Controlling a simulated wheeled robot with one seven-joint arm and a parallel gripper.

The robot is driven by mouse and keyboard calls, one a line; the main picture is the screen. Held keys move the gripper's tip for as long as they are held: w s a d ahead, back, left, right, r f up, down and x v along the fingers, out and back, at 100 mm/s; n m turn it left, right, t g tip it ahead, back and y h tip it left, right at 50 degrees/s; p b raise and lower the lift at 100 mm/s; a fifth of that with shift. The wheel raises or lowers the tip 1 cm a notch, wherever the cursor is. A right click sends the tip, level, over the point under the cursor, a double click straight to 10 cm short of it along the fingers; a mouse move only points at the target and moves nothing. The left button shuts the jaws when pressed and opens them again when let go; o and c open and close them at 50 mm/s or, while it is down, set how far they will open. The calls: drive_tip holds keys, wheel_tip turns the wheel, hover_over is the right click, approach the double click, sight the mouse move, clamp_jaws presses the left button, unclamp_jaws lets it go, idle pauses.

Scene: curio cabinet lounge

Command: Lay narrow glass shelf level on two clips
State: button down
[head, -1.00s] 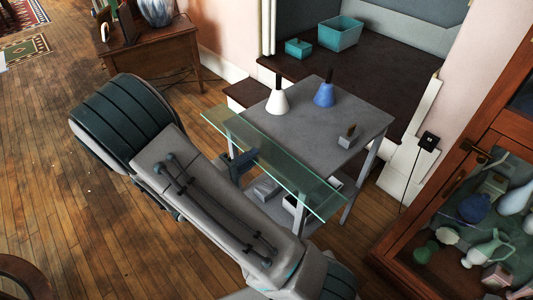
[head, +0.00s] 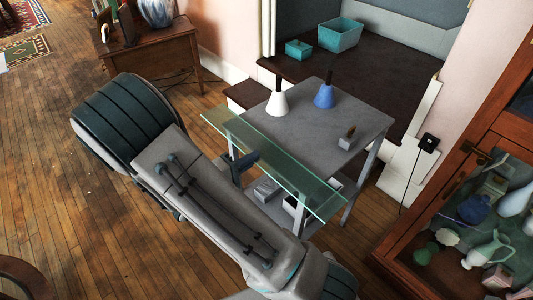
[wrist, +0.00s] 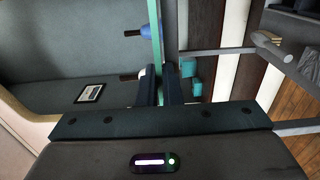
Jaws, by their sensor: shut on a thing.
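The narrow glass shelf (head: 298,176) is a clear greenish strip, held in the air over the near edge of the grey side table in the head view. My gripper (head: 245,162) is shut on it near the middle of its near long edge. In the wrist view the glass (wrist: 157,35) shows edge-on as a thin green strip running up from between the fingers of my gripper (wrist: 160,88). The wooden cabinet (head: 400,245) with a glazed front stands at the right. I cannot make out the two clips in either view.
Teal boxes (head: 340,33) sit on the dark bench behind. Wooden floor is open at left.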

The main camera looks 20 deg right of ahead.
drive_tip(key=shift+r+p, duration=0.75)
drive_tip(key=shift+r, duration=0.65)
